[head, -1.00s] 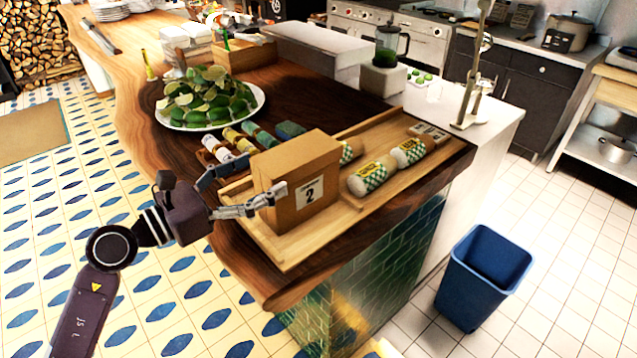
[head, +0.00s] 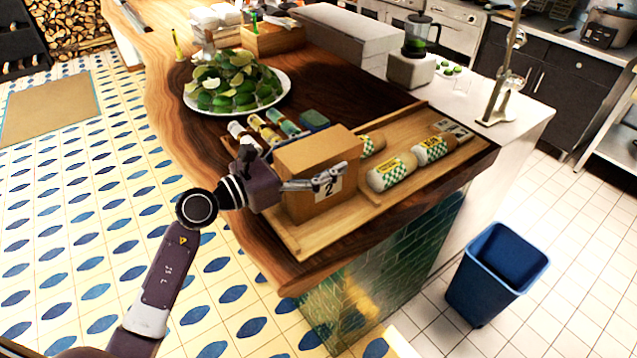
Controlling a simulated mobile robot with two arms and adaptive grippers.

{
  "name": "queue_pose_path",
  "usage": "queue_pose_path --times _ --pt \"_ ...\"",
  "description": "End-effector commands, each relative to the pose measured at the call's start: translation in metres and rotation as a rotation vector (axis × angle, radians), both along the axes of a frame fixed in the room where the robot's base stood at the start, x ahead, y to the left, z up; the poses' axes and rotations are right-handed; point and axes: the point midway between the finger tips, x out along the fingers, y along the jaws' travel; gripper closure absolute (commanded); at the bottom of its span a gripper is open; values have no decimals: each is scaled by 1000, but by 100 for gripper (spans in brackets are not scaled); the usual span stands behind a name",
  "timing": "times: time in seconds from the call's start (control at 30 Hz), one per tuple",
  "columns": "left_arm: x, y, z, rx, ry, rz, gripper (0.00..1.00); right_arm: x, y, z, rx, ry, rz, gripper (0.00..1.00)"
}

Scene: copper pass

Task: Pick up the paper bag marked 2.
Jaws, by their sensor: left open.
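The paper bag marked 2 (head: 303,160) is a brown box-shaped bag. It stands upright near the front left end of a wooden tray (head: 308,242) on the counter. Its printed 2 is partly covered by my gripper. My left gripper (head: 300,168) is open at the left side of the bag. One finger reaches across the front face, over the label. The other finger is mostly hidden behind the bag, so I cannot tell whether either finger touches it. My right gripper is not in view.
Wrapped rolls (head: 392,172) with green checks lie right of the bag on the tray. Small rolled items (head: 265,130) lie behind it. A plate of limes (head: 283,97) stands further back. A blue bin (head: 497,272) is on the floor at the right.

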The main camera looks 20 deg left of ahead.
Motion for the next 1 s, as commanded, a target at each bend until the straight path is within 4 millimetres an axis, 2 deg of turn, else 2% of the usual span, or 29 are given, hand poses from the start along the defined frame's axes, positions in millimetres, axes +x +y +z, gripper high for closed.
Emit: queue_pose_path --times 0.07,0.47,0.77,1.0 --pt "0 0 0 0 0 0 20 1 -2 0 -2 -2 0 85" --pt "0 0 0 0 0 0 62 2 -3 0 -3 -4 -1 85" --pt "0 0 2 0 -1 0 62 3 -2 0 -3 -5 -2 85" --pt "0 0 25 4 -5 -2 62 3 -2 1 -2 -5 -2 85"
